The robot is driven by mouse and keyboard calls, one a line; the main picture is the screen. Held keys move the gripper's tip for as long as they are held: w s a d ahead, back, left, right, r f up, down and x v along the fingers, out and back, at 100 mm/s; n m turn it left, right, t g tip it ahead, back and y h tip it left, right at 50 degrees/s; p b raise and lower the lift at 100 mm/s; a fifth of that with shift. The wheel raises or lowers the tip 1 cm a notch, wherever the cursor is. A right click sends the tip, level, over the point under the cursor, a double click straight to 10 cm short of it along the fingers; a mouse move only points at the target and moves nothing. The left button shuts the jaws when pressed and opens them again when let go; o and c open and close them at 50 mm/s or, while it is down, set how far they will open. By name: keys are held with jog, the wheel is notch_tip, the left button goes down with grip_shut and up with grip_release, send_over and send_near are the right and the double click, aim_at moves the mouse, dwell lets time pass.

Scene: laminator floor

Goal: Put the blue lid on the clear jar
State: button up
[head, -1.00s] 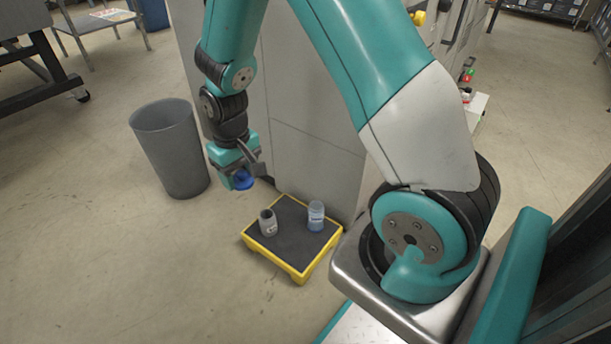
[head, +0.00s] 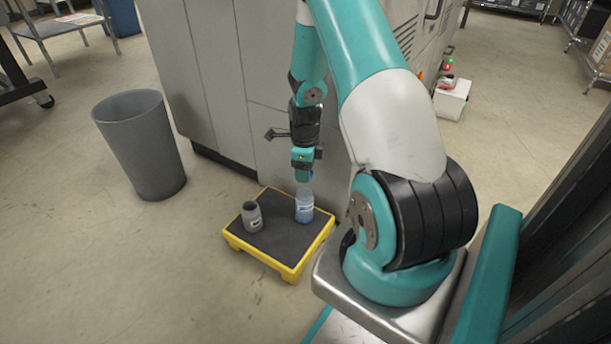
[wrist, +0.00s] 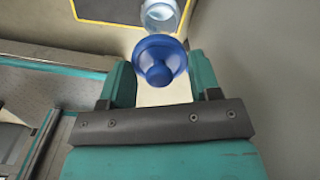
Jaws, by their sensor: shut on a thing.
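My gripper (head: 303,177) is shut on the blue lid (wrist: 160,61), which has a round knob and sits between the two fingers in the wrist view. In the head view only a sliver of the lid (head: 311,176) shows. The clear jar (head: 304,207) stands upright on the right part of a black-topped yellow platform, with something blue low in it. My gripper is above the jar, and the lid is apart from it. In the wrist view the open jar mouth (wrist: 160,14) shows just beyond the lid, partly covered by it.
A grey bin (head: 140,145) stands on the floor at left. A large grey cabinet (head: 200,80) rises right behind the platform.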

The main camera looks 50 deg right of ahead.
jog(key=shift+d+f, duration=0.1)
jog(key=shift+f, duration=0.25)
jog(key=shift+f+b, duration=2.7)
jog(key=shift+f, duration=0.25)
jog(key=shift+p, duration=0.75)
jog(key=shift+f+p, duration=0.15)
jog(key=shift+p, duration=0.35)
jog(key=o, duration=1.2)
